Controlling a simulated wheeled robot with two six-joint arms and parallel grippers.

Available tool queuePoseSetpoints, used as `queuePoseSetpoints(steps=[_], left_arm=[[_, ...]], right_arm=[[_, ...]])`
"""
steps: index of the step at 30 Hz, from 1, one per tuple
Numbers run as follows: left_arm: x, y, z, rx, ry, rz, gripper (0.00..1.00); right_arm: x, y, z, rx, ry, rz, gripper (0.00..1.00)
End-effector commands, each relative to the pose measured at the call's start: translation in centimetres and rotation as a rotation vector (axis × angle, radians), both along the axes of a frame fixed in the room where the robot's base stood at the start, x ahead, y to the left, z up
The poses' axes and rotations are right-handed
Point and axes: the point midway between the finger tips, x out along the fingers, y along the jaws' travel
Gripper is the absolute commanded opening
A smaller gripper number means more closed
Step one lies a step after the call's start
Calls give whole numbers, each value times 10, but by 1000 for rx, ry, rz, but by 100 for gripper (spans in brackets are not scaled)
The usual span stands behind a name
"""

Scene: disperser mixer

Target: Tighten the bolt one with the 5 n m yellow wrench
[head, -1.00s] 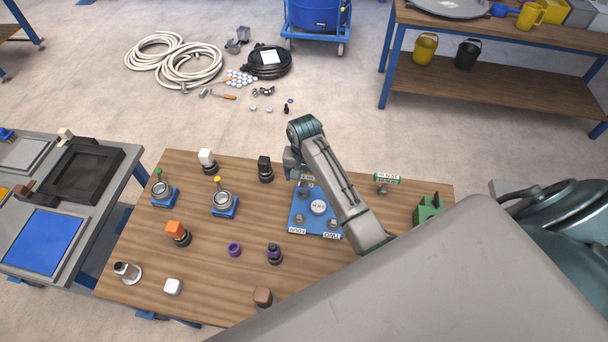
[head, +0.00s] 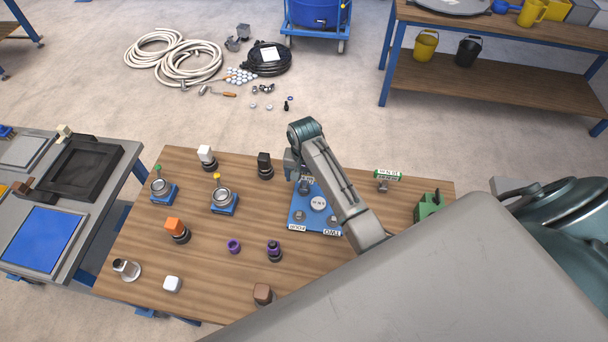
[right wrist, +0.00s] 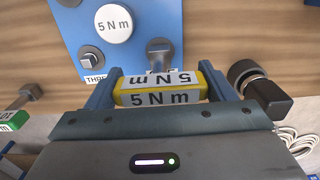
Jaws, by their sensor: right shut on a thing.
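The yellow wrench (right wrist: 160,92), labelled "5 N m", is held across the fingers of my right gripper (right wrist: 158,90) in the right wrist view. Its metal head overlaps a bolt (right wrist: 160,50) at a corner of the blue plate (right wrist: 125,15); I cannot tell whether it is fully seated. That bolt's label is hidden. A neighbouring bolt (right wrist: 90,55) has a partly visible "THREE" label. The plate's centre disc (right wrist: 113,24) reads "5 N m". In the head view, my right gripper (head: 291,168) is at the far left corner of the plate (head: 308,221), partly hiding it. My left gripper is out of view.
A green-handled wrench (head: 388,175) stands right of the plate, near a green block (head: 429,206). A black-topped piece (head: 265,165) stands left of my gripper. Purple parts (head: 274,251), cups on blue bases (head: 222,201) and other small pieces stand leftward on the wooden table (head: 205,270).

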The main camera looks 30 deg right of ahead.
Motion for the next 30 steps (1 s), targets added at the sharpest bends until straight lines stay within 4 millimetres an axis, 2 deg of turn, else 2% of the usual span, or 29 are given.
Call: queuePoseSetpoints(steps=[2,3,6,13,17,20,28,30], left_arm=[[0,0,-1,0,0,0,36],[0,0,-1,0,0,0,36],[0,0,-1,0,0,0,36],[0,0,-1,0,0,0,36],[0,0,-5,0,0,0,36],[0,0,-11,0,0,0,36],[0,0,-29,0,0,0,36],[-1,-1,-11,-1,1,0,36]], right_arm=[[0,0,-2,0,0,0,54],[0,0,-2,0,0,0,80],[0,0,-2,0,0,0,100],[0,0,-2,0,0,0,100],[1,0,6,0,-4,0,100],[1,0,21,0,-5,0,100],[1,0,79,0,-6,1,100],[0,0,95,1,-1,0,100]])
